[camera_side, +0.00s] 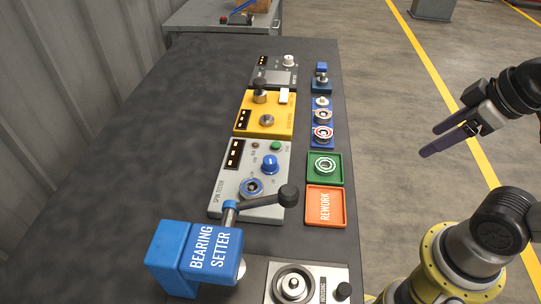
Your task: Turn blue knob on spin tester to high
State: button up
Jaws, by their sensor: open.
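The spin tester (227,184) is a grey box on the dark table, with its name along its left edge. Its blue knob (270,164) stands on the right part of the top face. The knob's pointer setting is too small to read. My gripper (441,142) is at the right, in the air beyond the table's right edge. It is open, empty and well apart from the knob.
The blue bearing setter (190,262) stands in front, its dark-ended lever (288,196) reaching over the tester's front edge. A yellow unit (244,124) is behind. Green (339,171) and orange REWORK (341,218) trays lie to the right. The table's left part is clear.

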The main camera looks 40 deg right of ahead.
jog(key=w+a+r+n, duration=0.1)
jog(key=w+r+n, duration=0.6)
jog(key=n, duration=0.2)
jog(key=n+g, duration=0.5)
jog(key=n, duration=0.6)
send_over(270, 159)
notch_tip(270, 159, down, 10)
notch_tip(270, 159, down, 13)
jog(key=shift+d+f, duration=0.1)
grip_shut()
